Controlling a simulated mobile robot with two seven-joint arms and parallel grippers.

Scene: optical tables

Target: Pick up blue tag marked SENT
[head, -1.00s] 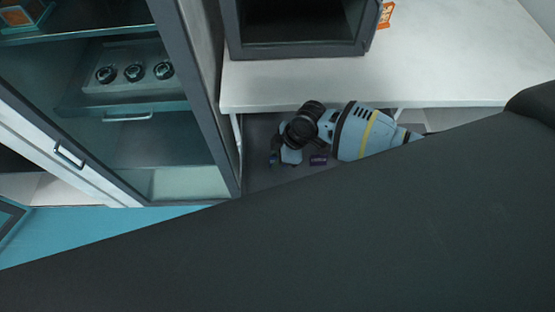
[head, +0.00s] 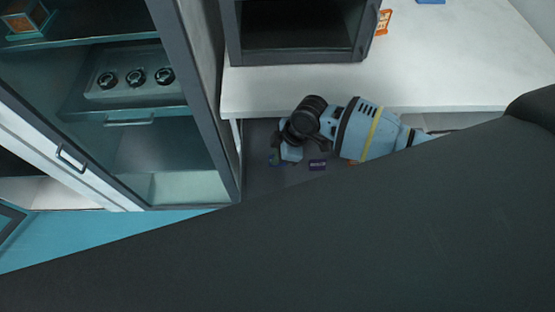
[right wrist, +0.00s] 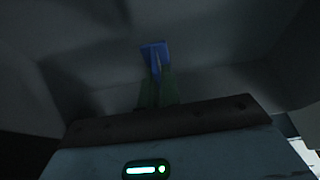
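A small blue tag (right wrist: 161,50) shows at the fingertips in the right wrist view. My right gripper (right wrist: 157,68) has its two greenish fingers close together, shut on the tag. No lettering on the tag is readable. In the head view my right gripper (head: 276,158) reaches down into the dark space below the white counter's front edge, and a small patch of blue shows at its tip. My left gripper is not in view.
A purple tag (head: 318,165) with pale lettering lies right of the gripper. A glass-fronted cabinet (head: 228,150) stands close on the left. The white counter (head: 300,83) carries a dark open box (head: 232,30) and an orange sign (head: 384,22). Dim walls surround the gripper.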

